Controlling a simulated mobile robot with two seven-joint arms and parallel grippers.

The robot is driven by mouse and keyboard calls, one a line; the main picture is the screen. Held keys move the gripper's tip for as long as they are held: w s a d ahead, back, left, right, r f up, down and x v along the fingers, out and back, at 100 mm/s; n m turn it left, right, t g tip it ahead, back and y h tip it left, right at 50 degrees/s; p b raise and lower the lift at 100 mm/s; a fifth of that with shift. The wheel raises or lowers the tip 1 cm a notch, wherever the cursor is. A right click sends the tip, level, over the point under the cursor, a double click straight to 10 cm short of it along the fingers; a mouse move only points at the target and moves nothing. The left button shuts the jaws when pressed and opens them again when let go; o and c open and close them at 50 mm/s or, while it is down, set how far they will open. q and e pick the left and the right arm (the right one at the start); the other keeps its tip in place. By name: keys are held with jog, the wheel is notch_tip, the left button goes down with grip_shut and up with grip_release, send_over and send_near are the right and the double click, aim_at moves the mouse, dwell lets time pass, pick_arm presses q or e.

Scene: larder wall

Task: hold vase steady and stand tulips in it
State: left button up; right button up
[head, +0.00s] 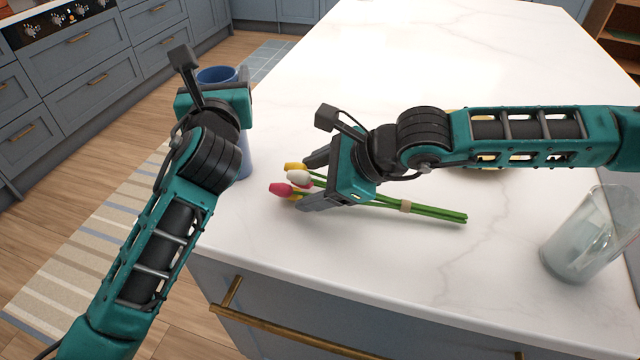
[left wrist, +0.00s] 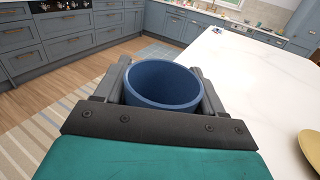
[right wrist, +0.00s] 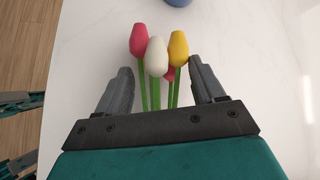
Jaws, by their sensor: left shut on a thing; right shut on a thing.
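The blue vase (head: 217,75) stands upright near the left edge of the white counter, partly hidden by my left arm. My left gripper (head: 213,98) is shut on it, with a finger on either side below its open rim (left wrist: 163,85). The bunch of tulips (head: 430,211) lies low over the counter, heads to the left, stems bound by a tan band. My right gripper (head: 312,182) is shut around the stems just behind the heads. Pink, white and yellow heads (right wrist: 157,55) show past its fingers, with another red one behind. The vase's inside looks empty.
A clear glass vessel (head: 580,240) stands at the counter's right front. A yellow dish (head: 485,166) is mostly hidden under my right arm; it also shows in the left wrist view (left wrist: 312,150).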

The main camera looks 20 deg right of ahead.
notch_tip(320, 180, up, 9)
jog(key=shift+w+r, duration=0.1)
jog(key=w+r+m+t, duration=0.1)
jog(key=w+r+t, duration=0.1)
jog(key=w+r, duration=0.4)
jog(key=w+a+r+t+y, duration=0.2)
jog(key=a+r+y, duration=0.8)
jog(key=r, duration=0.5)
notch_tip(320, 180, up, 16)
jog(key=w+m+t+y, duration=0.1)
jog(key=w+t+y, duration=0.1)
jog(key=t+y, duration=0.2)
jog(key=shift+r+t, duration=0.15)
jog(key=shift+t, duration=0.75)
jog(key=shift+w+a+f, duration=0.1)
jog(key=shift+a+f, duration=0.05)
jog(key=shift+f, duration=9)
